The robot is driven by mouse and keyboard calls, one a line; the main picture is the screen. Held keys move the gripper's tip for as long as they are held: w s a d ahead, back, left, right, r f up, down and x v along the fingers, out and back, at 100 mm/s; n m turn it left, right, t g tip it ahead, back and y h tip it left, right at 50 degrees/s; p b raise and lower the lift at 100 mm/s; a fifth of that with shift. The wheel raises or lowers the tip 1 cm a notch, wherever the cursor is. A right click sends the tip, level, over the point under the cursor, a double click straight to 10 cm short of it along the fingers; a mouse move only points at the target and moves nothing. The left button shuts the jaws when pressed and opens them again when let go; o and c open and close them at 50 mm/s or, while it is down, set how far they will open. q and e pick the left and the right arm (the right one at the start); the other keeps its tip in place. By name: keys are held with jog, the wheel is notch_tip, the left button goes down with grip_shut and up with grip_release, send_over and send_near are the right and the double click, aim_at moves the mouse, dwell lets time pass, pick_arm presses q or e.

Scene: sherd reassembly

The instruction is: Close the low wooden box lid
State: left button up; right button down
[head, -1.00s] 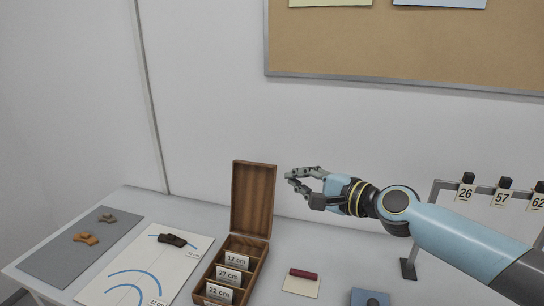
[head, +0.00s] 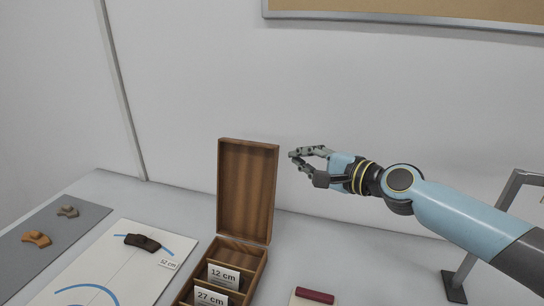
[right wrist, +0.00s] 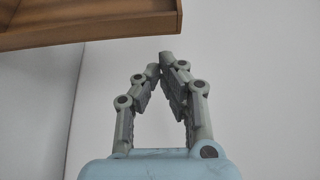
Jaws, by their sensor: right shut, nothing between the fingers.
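The low wooden box (head: 262,268) stands on the table with its lid (head: 246,190) raised upright at the back. Its compartments hold cards, among them one reading 12 cm (head: 224,276) and one reading 27 cm (head: 209,298). The box's front is cut off by the frame's lower edge. My right gripper (head: 293,158) is shut and empty, to the right of the lid's upper part and apart from it. In the right wrist view, the fingertips (right wrist: 167,60) meet below a wooden edge (right wrist: 110,22), which looks like the lid. My left gripper is not in view.
A white sheet (head: 122,262) with blue arcs and a dark brown sherd (head: 142,242) lies left of the box. A grey mat (head: 50,262) holds an orange sherd (head: 37,239) and a brownish one (head: 68,211). A red-handled tool (head: 315,296) and a grey stand (head: 480,240) are at right.

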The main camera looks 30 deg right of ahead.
aim_at(271, 150)
jog(key=b+x, duration=0.1)
jog(key=x, duration=0.9)
jog(key=shift+w+f, duration=0.1)
jog(key=shift+f, duration=0.1)
